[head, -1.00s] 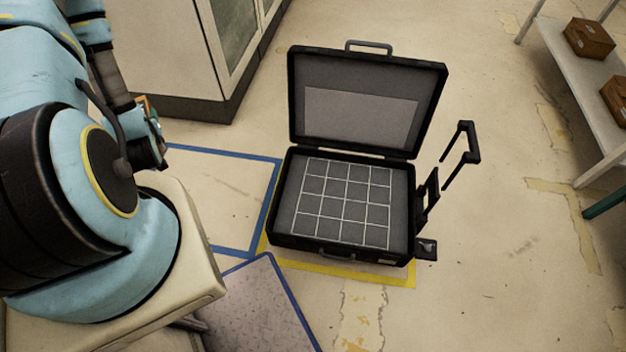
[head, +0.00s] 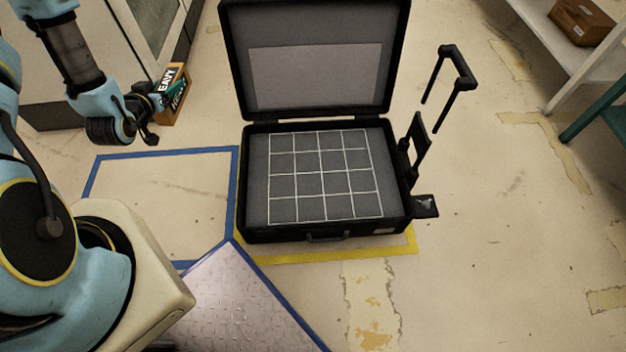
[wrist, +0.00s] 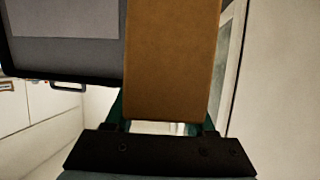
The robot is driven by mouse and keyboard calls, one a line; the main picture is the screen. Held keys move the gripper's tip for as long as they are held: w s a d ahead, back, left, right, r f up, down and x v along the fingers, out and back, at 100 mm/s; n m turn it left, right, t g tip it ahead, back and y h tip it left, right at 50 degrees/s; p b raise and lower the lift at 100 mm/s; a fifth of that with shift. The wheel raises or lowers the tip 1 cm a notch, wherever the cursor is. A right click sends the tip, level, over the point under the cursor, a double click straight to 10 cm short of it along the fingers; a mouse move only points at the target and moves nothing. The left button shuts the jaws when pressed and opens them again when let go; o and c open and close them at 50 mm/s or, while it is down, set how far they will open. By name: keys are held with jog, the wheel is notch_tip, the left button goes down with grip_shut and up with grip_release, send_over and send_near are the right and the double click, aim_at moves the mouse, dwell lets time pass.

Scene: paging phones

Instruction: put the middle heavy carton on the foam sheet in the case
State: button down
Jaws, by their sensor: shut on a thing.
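My gripper (head: 161,102) is at the left in the head view, shut on a brown carton (head: 176,88) with a dark label, on which "EAVY" can be read. The carton (wrist: 170,60) fills the middle of the wrist view between my fingers. It is held in the air left of the open black case (head: 325,236). The case stands on the floor with its lid up. Its base holds a grey foam sheet (head: 322,183) marked with a white grid, and nothing lies on the foam.
The case's pull handle (head: 455,70) sticks out on its right side. Blue tape (head: 165,151) outlines floor at the left, and a metal plate (head: 240,300) lies in front. A cabinet (head: 150,25) stands behind my arm.

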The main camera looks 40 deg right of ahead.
jog(key=s+d+f+m+g+h+b, duration=0.35)
jog(key=s+d+f+b, duration=0.2)
jog(key=d+b, duration=0.2)
jog(key=m+g+y+b, duration=0.3)
jog(key=m+g+b, duration=1.05)
jog(key=b, duration=0.75)
send_over(303, 185)
notch_tip(303, 185, down, 19)
jog(key=shift+n+g, duration=0.3)
jog(key=shift+g, duration=0.1)
jog(key=shift+f+b, duration=2.7)
jog(key=shift+f, duration=2.3)
jog(key=shift+s+f, duration=0.1)
jog(key=shift+c, duration=1.2)
grip_release()
jog(key=shift+f, duration=0.1)
